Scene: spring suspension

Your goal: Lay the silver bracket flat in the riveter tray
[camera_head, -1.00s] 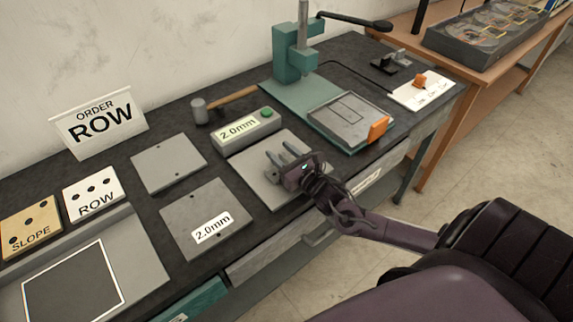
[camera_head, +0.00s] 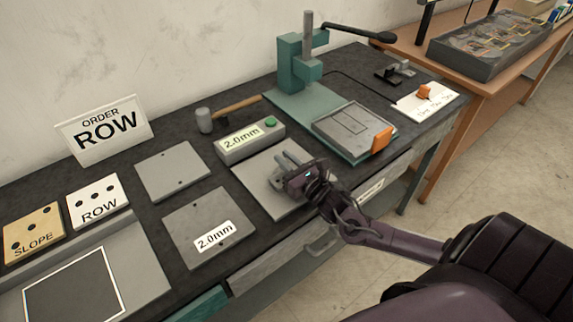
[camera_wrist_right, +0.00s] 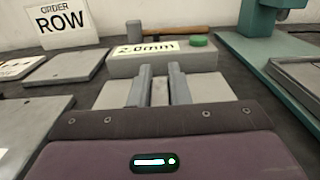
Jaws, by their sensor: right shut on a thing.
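My right gripper (camera_head: 289,168) is over the pale grey plate of the 2.0mm gauge (camera_head: 272,195), its fingers pointing towards the gauge box. It is shut on a small grey piece, seemingly the silver bracket (camera_wrist_right: 160,93), which shows only as a narrow strip between the fingers in the right wrist view. Most of the bracket is hidden, and I cannot tell whether it touches the plate. The riveter tray (camera_head: 334,128) lies right of the gauge, in front of the teal riveter (camera_head: 292,65). Its outlined recess looks empty. My left gripper is not in view.
An orange-handled clamp (camera_head: 382,139) sits at the tray's front right corner. The gauge box (camera_head: 247,142) and a hammer (camera_head: 205,120) stand behind the gripper. Two flat grey plates lie to its left, one labelled 2.0mm (camera_head: 213,237). A ROW order sign (camera_head: 106,132) stands at the wall.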

